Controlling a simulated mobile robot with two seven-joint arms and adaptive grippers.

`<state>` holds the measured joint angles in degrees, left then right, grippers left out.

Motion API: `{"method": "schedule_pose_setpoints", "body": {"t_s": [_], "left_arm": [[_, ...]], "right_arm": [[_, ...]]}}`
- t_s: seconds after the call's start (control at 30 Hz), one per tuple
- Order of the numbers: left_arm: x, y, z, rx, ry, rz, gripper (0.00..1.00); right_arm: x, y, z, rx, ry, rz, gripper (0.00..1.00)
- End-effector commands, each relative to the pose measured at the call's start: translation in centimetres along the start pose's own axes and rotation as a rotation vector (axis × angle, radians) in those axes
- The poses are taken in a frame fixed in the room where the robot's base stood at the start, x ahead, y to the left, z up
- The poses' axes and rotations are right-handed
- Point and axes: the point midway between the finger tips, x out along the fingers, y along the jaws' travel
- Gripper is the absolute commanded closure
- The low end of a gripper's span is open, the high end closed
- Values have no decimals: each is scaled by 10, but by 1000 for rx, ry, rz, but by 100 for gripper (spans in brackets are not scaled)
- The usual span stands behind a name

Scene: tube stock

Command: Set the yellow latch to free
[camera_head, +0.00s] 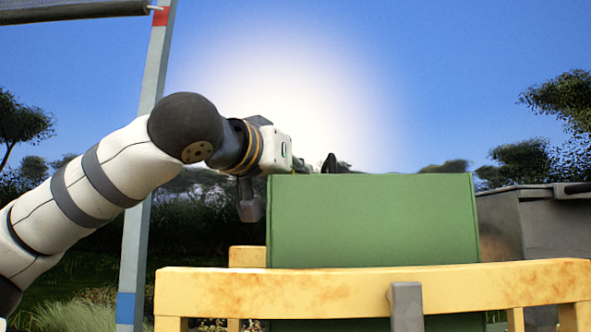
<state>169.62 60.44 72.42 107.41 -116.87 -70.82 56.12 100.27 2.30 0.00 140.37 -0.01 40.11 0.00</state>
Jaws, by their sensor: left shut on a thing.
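My left arm comes in from the left, and its gripper (322,166) is at the top left edge of a green box (372,220). The gripper's dark fingers show only in part above this edge. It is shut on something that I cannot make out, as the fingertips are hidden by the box. I cannot see a yellow latch that I can tell apart, so its setting is not visible. My right gripper is not in view.
A rusty yellow rail (280,292) with a grey upright piece (406,305) crosses in front of the green box. A grey post (143,200) with red and blue bands stands at left. A dark grey container (555,225) stands at right.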

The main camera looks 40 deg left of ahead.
Motion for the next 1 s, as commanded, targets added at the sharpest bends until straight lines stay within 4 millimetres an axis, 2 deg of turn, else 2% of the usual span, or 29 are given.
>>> {"method": "schedule_pose_setpoints", "body": {"t_s": [0.1,0.13,0.2,0.53,0.67,0.9,1.0], "left_arm": [[1,2,3,1,-8,4,100],[1,2,3,1,-8,4,85],[1,2,3,1,-8,4,72],[-4,1,1,0,-3,3,72],[-30,1,1,0,-1,4,72],[-93,1,1,2,-2,4,72],[-109,1,1,1,-4,4,72]], "right_arm": [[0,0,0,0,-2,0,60],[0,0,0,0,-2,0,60],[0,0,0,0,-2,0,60],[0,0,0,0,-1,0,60],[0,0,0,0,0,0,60],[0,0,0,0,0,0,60],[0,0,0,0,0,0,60]]}}
